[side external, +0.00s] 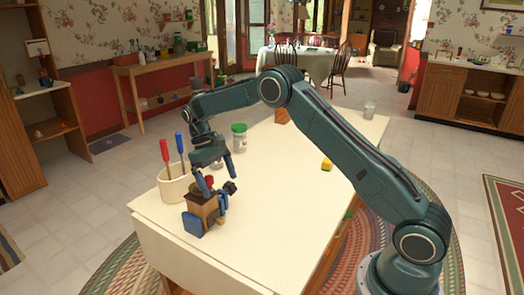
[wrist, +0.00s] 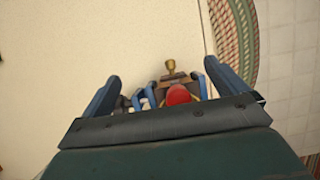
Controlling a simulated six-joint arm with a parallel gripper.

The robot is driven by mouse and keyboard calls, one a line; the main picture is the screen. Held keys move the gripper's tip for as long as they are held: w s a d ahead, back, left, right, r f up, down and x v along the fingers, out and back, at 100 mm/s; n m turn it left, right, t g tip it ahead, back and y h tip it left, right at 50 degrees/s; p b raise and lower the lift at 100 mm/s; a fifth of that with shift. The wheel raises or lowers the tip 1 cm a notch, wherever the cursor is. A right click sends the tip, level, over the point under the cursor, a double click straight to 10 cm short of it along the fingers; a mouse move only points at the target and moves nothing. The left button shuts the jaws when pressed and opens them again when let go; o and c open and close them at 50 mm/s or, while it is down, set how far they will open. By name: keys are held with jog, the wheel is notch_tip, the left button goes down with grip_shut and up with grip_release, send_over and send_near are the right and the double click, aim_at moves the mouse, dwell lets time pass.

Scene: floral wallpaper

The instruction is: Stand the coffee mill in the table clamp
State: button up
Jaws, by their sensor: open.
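The coffee mill (side external: 202,208), a small brown wooden box with a red knob on top and a brass knob low on its side, is near the table's front left end. The red knob (wrist: 179,94) also shows in the wrist view. The blue table clamp (side external: 193,224) has blue parts on both sides of the mill, which appears upright between them. I cannot tell how deeply it sits or whether the clamp grips it. My gripper (side external: 209,182) is open just above the mill. In the wrist view its fingers (wrist: 164,74) are either side of the red knob, apart from it.
A cream crock (side external: 174,186) with red-handled and blue-handled tools stands close left of my gripper. A green-lidded jar (side external: 239,138) is behind. A yellow block (side external: 327,164) and a clear cup (side external: 370,108) are farther right. The table (side external: 272,205) is bare right of the mill.

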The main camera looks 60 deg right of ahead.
jog(key=s+d, duration=0.4)
jog(key=d, duration=0.7)
jog(key=s+d, duration=0.5)
jog(key=d, duration=0.6)
jog(key=shift+d+r, duration=0.15)
jog(key=shift+d, duration=0.25)
jog(key=shift+s, duration=0.1)
jog(key=s+a+r+t+h, duration=0.1)
jog(key=s+a+r+t, duration=0.15)
jog(key=a+r, duration=0.55)
jog(key=s+a+r+t+h, duration=0.2)
jog(key=s+a+r, duration=0.3)
jog(key=r, duration=0.6)
jog(key=s+a+t+y, duration=0.2)
jog(key=s+a+t, duration=0.3)
jog(key=s+a, duration=1.1)
jog(key=shift+s+f+y, duration=0.2)
jog(key=shift+s+y, duration=0.1)
jog(key=shift+s, duration=0.3)
